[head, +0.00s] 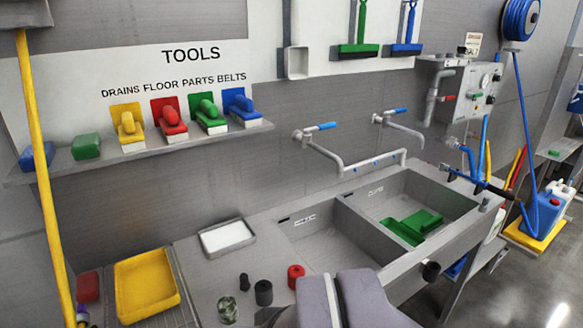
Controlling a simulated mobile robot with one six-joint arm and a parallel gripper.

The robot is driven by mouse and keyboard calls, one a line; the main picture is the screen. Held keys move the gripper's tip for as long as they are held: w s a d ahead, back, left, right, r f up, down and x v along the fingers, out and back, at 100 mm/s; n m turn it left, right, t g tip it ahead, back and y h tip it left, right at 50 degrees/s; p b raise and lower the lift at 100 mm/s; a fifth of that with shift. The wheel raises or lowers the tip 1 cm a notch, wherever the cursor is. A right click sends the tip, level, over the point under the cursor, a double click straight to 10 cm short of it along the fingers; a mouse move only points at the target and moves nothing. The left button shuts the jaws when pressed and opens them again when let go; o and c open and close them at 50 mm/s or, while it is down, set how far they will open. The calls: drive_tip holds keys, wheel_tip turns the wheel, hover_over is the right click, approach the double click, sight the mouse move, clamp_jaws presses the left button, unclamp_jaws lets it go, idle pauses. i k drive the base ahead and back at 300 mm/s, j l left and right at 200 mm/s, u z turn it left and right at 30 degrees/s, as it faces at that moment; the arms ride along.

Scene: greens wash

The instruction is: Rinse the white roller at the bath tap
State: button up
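No white roller can be made out in the head view. Small cylinders stand on the counter left of the sink: a red one (296,277), a black one (263,292), a smaller dark one (244,282) and a mottled greenish one (228,309). Two taps with blue levers are on the wall: a left tap (318,145) and a right tap (398,126). The basin labels are too small to read, so I cannot tell which is the bath tap. Grey parts of my arm rise at the bottom middle; my gripper's fingers are not in view.
The left basin (325,258) looks empty; the right basin (440,197) holds green pieces (413,227). A pale shallow tray (227,237) and a yellow tray (146,285) lie left. A yellow pole (41,165) stands at far left. Brushes line the shelf (120,158).

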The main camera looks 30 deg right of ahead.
sight(333, 125)
drive_tip(key=i+l, duration=0.1)
drive_tip(key=l, duration=0.25)
drive_tip(key=i+l, duration=0.15)
drive_tip(key=l, duration=0.25)
drive_tip(key=i+l, duration=0.1)
drive_tip(key=l, duration=0.3)
drive_tip(key=i+l, duration=0.1)
drive_tip(key=l, duration=0.25)
drive_tip(key=z, duration=0.05)
